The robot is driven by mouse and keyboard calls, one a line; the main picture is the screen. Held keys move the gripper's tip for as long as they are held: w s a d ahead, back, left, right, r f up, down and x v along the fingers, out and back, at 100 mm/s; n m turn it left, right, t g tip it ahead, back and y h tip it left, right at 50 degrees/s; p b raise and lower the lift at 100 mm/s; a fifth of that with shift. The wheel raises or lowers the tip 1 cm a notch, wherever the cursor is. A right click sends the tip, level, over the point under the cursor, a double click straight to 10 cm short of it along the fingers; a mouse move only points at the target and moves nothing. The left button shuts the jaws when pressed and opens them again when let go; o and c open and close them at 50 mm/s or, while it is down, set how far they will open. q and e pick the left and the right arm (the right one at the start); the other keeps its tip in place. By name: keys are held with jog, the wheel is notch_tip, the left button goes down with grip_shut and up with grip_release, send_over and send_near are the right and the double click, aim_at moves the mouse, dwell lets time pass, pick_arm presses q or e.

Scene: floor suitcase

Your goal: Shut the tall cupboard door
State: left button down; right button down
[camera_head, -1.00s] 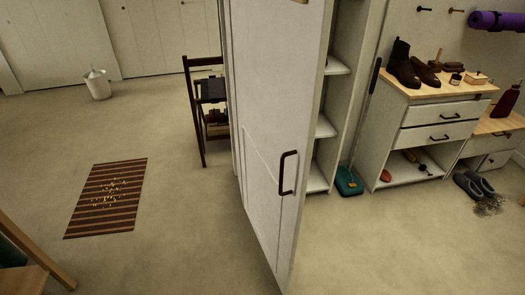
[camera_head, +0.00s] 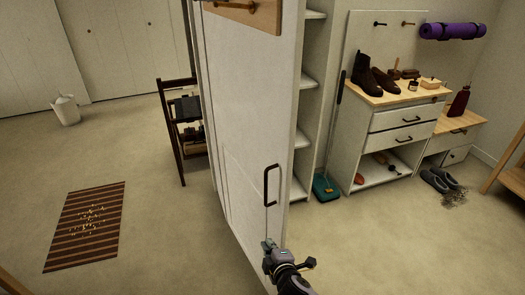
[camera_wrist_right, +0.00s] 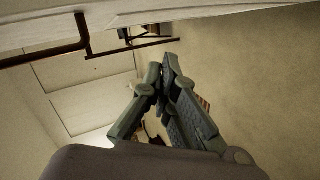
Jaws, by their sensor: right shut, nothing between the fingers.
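The tall cupboard door (camera_head: 245,140) stands wide open in the middle of the head view, its panelled face with a dark bar handle (camera_head: 271,185) turned towards me. Part of the cupboard (camera_head: 310,82) with white shelves shows behind its right edge. My right gripper (camera_head: 267,245) is low at the door's lower part, below the handle; whether it touches the door I cannot tell. In the right wrist view its fingers (camera_wrist_right: 163,75) are together with nothing between them, and the door's dark handle (camera_wrist_right: 60,50) shows at upper left. My left gripper is out of view.
A teal dustpan (camera_head: 325,187) stands on the floor right of the door. A drawer unit (camera_head: 400,125) with shoes on top is further right, with grey slippers (camera_head: 440,180) by it. A dark rack (camera_head: 180,130) stands behind the door. A striped mat (camera_head: 87,228) lies on open floor at left.

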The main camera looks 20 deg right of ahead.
jog(key=w+a+r+n+t+p, duration=0.1)
jog(key=w+r+n+t, duration=0.15)
jog(key=r, duration=0.95)
jog(key=w+a+r+n+t, duration=0.1)
jog(key=r+t, duration=0.2)
jog(key=r, duration=0.9)
jog(key=w+d+p, duration=0.2)
jog(key=w+d, duration=0.2)
jog(key=w, duration=0.6)
jog(key=shift+w+p, duration=0.3)
jog(key=shift+r+m, duration=0.1)
jog(key=shift+m, duration=0.15)
